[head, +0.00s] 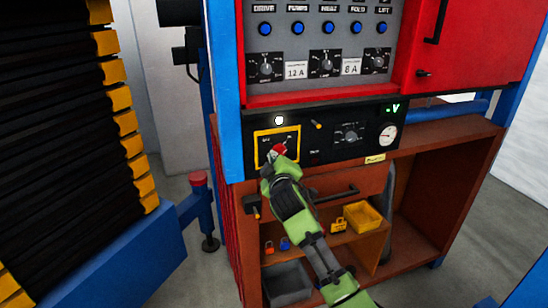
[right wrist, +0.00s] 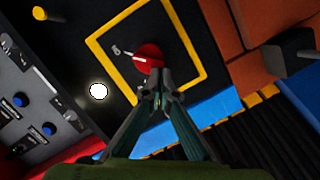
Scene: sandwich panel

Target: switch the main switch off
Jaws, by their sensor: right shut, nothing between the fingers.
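The main switch is a red rotary knob (head: 278,150) inside a yellow square frame (head: 258,146) on the black strip of the panel. In the right wrist view the red knob (right wrist: 148,57) shows with a pale pointer line and a small label beside it. My right gripper (head: 270,162) is at the lower side of the knob in the head view. In the right wrist view its fingertips (right wrist: 160,92) are together, just at or in front of the knob's edge; I cannot tell whether they touch it. My left gripper is not in view.
A lit white lamp (head: 279,120) sits above the yellow frame. A small dial (head: 350,134) and a gauge (head: 388,135) are to the right. Below are a drawer handle (head: 337,195) and an open shelf with a yellow bin (head: 362,216). A blue post (head: 225,90) stands left.

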